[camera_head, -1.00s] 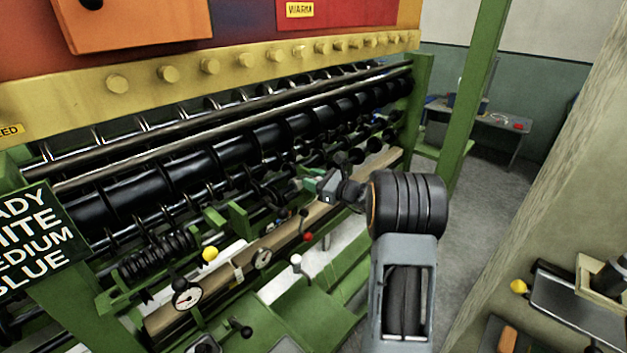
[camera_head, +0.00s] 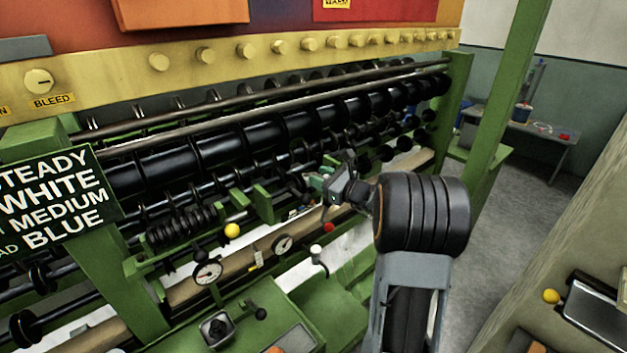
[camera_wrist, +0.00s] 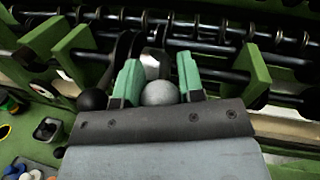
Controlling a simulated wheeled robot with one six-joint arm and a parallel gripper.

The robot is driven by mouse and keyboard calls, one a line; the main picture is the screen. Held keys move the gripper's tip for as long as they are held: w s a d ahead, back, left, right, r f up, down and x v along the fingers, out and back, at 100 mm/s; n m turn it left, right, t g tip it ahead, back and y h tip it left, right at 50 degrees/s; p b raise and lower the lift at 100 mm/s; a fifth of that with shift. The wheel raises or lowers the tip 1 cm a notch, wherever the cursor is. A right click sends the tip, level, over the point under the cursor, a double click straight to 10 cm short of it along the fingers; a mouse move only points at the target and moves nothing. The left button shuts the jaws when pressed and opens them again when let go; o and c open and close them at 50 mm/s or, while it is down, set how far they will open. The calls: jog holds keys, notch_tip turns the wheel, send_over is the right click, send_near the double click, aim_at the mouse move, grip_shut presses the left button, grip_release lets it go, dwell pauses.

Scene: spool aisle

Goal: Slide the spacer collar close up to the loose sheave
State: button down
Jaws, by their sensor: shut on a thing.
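My gripper (camera_head: 314,181) reaches in from the right to the shafts of the green machine. In the wrist view its two green fingers (camera_wrist: 158,88) are closed on a grey ball-shaped knob (camera_wrist: 160,94). A pale metal piece (camera_wrist: 154,62) stands just beyond the knob, between the fingers; whether it is the spacer collar joined to the knob I cannot tell. Dark discs (camera_wrist: 121,48) sit on the shaft close to the left of it; one may be the loose sheave, but I cannot tell which. The gripper hides the contact in the head view.
Green upright brackets (camera_wrist: 76,52) flank the gripper, with another bracket (camera_wrist: 243,72) at right. A black ball knob (camera_wrist: 92,100) is close to the left finger. A yellow knob (camera_head: 232,230), a red knob (camera_head: 328,228) and dial gauges (camera_head: 208,272) lie in front. Open floor (camera_head: 528,205) is at right.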

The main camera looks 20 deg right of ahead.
jog(key=shift+d, duration=0.1)
jog(key=c, duration=0.8)
grip_release()
jog(key=shift+o, duration=0.2)
jog(key=b+v, duration=0.3)
jog(key=v, duration=1)
jog(key=shift+s, duration=0.4)
jog(key=shift+d, duration=0.1)
